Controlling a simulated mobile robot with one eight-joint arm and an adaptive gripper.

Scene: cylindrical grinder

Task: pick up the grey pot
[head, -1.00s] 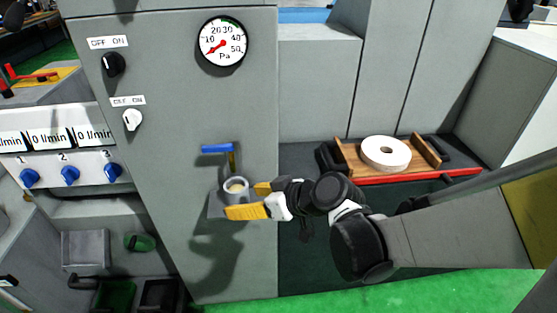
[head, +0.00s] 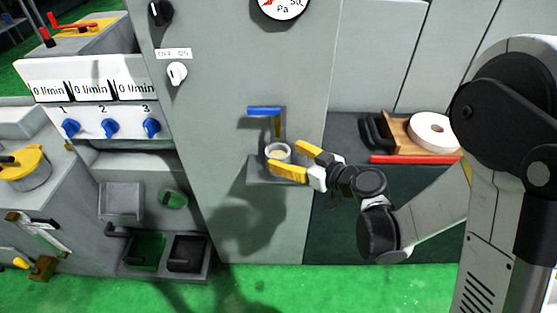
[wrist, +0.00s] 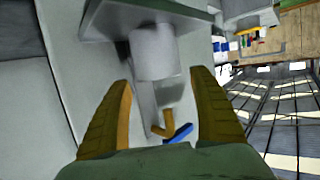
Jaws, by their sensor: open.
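The grey pot (head: 277,152) is a small, open-topped round cup. It stands upright on a small grey shelf (head: 262,172) on the cabinet front, below a tap with a blue handle (head: 264,111). My gripper (head: 284,155) has yellow fingers and is open, with its tips at the pot's near right side. In the wrist view, the pot (wrist: 153,52) lies ahead, between the lines of the two spread fingers and a little beyond their tips. No contact is visible. The shelf (wrist: 145,15) and the blue handle (wrist: 178,133) also show there.
The grey cabinet (head: 225,80) rises right behind the pot, with a white knob (head: 176,73) and a gauge (head: 283,6). A wooden tray (head: 395,133) with a white wheel (head: 433,132) is to the right. Blue knobs (head: 109,128) and a green bin (head: 145,252) are left. Green floor lies in front.

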